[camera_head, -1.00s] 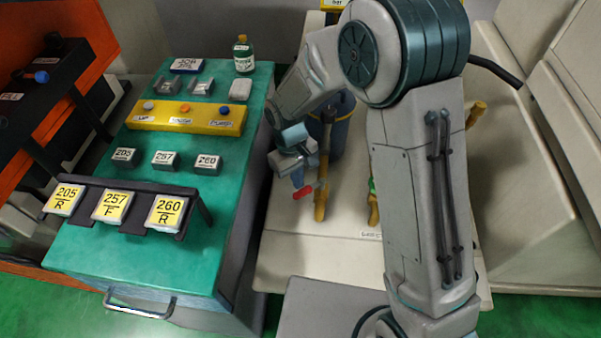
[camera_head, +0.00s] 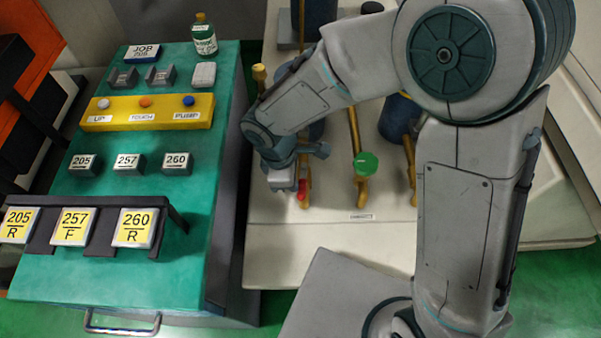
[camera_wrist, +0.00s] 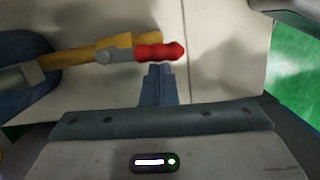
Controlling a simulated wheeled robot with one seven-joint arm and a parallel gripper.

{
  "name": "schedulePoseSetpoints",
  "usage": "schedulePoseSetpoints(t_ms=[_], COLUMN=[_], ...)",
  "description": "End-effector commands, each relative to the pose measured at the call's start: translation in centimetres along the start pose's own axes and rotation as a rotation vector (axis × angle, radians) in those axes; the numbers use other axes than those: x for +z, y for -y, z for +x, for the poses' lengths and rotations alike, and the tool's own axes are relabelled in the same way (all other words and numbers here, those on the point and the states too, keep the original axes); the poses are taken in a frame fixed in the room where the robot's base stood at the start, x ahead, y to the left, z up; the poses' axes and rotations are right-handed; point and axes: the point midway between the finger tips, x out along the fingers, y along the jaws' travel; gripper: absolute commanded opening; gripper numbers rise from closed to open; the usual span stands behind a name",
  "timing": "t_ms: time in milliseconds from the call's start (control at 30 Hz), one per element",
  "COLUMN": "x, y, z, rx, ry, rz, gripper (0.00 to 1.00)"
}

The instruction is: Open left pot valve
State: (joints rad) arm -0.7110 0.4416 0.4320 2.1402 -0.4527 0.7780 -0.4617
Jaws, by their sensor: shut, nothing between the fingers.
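The red valve handle (camera_head: 302,190) is at the lower end of a brass pipe (camera_head: 306,176) on the pale panel. In the wrist view the red handle (camera_wrist: 160,51) points right from a grey pivot, roughly along the pipe (camera_wrist: 75,57). My gripper (camera_head: 292,183) is beside the handle. In the wrist view my gripper's blue fingers (camera_wrist: 159,69) are shut and empty, with their tips just below the handle; I cannot tell whether they touch. The left pot is mostly hidden behind my arm; a dark blue rounded body (camera_wrist: 22,78) shows at the wrist view's left.
A second brass pipe has a green round knob (camera_head: 366,163), right of the handle. Another blue pot (camera_head: 398,118) and pipe stand farther right. A green bench (camera_head: 210,130) with buttons, blocks and a bottle (camera_head: 204,36) is on the left. The panel's front is clear.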

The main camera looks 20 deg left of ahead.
Motion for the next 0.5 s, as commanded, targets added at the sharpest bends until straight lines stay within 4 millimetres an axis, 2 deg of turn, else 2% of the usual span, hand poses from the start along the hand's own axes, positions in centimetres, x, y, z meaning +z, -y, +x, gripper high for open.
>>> schedulePoseSetpoints(t_ms=[500], x=[-0.01], y=[0.51], z=[0.03], rx=[0.001], ry=[0.002], rz=[-0.012], gripper=[0.0])
